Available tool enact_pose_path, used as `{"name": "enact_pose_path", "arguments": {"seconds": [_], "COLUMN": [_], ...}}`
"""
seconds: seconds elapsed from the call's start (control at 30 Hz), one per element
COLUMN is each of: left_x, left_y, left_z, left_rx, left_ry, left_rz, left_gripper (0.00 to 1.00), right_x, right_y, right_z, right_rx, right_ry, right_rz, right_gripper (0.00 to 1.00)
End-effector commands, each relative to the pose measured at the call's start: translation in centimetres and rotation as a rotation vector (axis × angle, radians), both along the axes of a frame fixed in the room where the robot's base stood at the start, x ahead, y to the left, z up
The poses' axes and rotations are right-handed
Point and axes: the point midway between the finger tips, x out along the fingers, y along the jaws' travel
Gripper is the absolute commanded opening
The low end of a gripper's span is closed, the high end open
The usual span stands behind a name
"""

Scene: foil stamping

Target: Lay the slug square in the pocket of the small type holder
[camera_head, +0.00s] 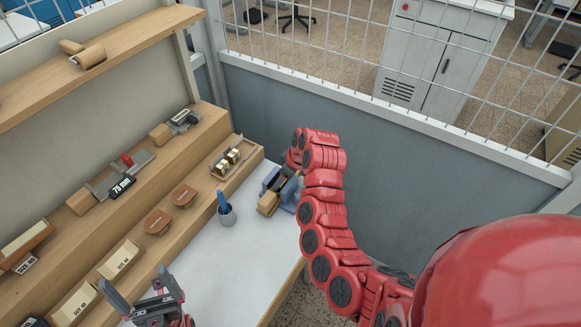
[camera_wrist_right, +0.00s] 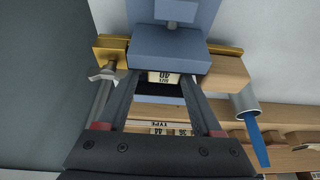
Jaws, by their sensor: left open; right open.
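In the right wrist view a cream slug (camera_wrist_right: 162,77) marked "40", upside down, shows between the fingertips, against the lower edge of a blue press block (camera_wrist_right: 170,48). A brass bar (camera_wrist_right: 226,49) with a wooden handle (camera_wrist_right: 222,75) runs behind that block and seems to be the small type holder; its pocket is hidden. My right gripper (camera_wrist_right: 161,92) is open, its fingers on either side of the slug; I cannot tell whether they touch it. In the head view my arm hides it. My left gripper (camera_head: 146,296) is open and empty at the bottom left.
The blue press (camera_head: 286,187) stands at the bench's far end. A cup with a blue tool (camera_head: 227,215) is close to its left. A wooden rack (camera_head: 233,157) holds more slugs. Stepped shelves with tools line the left. The white bench top (camera_head: 222,262) is clear in front.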

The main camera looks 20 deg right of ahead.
Motion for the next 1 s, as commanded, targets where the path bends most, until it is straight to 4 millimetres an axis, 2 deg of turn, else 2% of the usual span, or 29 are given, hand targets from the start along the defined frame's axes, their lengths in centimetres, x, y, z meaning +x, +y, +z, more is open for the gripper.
{"name": "enact_pose_path", "arguments": {"seconds": [0.07,0.2,0.23,0.3,0.43,0.73,0.8,1.0], "left_x": [0.0,0.0,0.0,0.0,0.0,0.0,0.0,0.0], "left_y": [0.0,0.0,0.0,0.0,0.0,0.0,0.0,0.0], "left_z": [-0.5,-1.3,0.0,1.1,3.9,6.0,7.4,8.7], "left_rx": [0.000,0.000,0.000,0.000,0.000,0.000,0.000,0.000], "left_ry": [0.000,-0.001,0.000,0.000,0.000,0.000,0.000,0.000], "left_rz": [0.000,0.000,0.000,0.000,0.000,0.000,0.000,0.000], "left_gripper": [1.00,1.00,1.00,1.00,1.00,1.00,1.00,1.00], "right_x": [-0.4,-0.9,-1.1,-1.7,-2.7,-4.3,-4.6,-5.1], "right_y": [-0.2,-0.7,-1.1,-1.6,-2.2,-3.6,-3.8,-4.3], "right_z": [0.1,2.2,4.0,6.0,9.1,13.7,15.1,16.0], "right_rx": [-0.002,-0.002,-0.002,0.001,0.005,0.002,0.001,-0.001], "right_ry": [0.008,-0.001,-0.004,-0.007,-0.004,-0.010,-0.010,-0.009], "right_rz": [0.000,-0.002,-0.005,-0.008,-0.007,-0.006,-0.005,-0.006], "right_gripper": [0.84,0.84,0.84,0.84,0.84,0.84,0.84,0.84]}}
